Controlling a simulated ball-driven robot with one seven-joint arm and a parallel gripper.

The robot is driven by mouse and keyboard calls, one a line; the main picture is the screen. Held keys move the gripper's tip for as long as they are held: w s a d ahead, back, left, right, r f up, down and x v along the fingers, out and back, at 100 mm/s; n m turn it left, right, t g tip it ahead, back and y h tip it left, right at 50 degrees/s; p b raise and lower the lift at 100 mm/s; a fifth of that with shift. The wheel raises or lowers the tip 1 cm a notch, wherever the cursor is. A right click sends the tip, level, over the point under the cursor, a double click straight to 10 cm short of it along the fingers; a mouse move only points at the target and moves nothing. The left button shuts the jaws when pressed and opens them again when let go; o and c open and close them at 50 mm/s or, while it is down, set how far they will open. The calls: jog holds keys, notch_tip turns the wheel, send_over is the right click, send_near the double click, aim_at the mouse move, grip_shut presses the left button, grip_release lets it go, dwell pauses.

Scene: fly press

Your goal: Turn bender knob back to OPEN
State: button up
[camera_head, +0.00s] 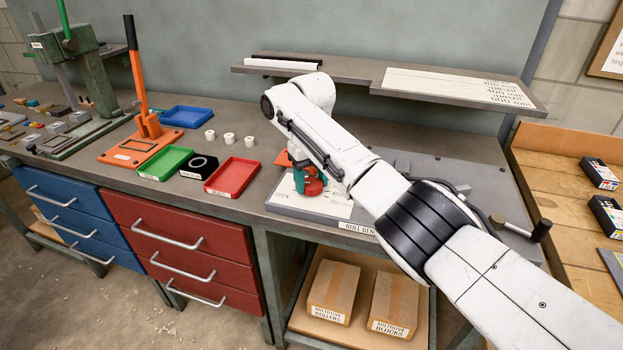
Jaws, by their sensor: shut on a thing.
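The bender (285,208) is a flat grey plate on the bench, with a "ROLL BEN…" label at its front edge. A white card on it (335,208) reads OPEN at the left; other print lies to the right. A red knob (312,187) stands over the card. My gripper (303,180), with teal parts, points down at the end of my white arm and is shut on the red knob. My arm covers much of the bender. I cannot tell which mark the knob points to.
A dark-ended handle (541,230) sticks out at the bender's right. A shelf (440,88) hangs above. Left are red (232,177), green (165,164) and blue (187,116) trays, white rings, and an orange lever press (148,125).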

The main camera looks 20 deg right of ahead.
aim_at(312, 183)
jog(key=shift+r, duration=0.1)
jog(key=o, duration=1)
jog(key=shift+o, duration=0.2)
notch_tip(312, 183, up, 11)
jog(key=shift+b, duration=0.3)
jog(key=shift+f, duration=0.25)
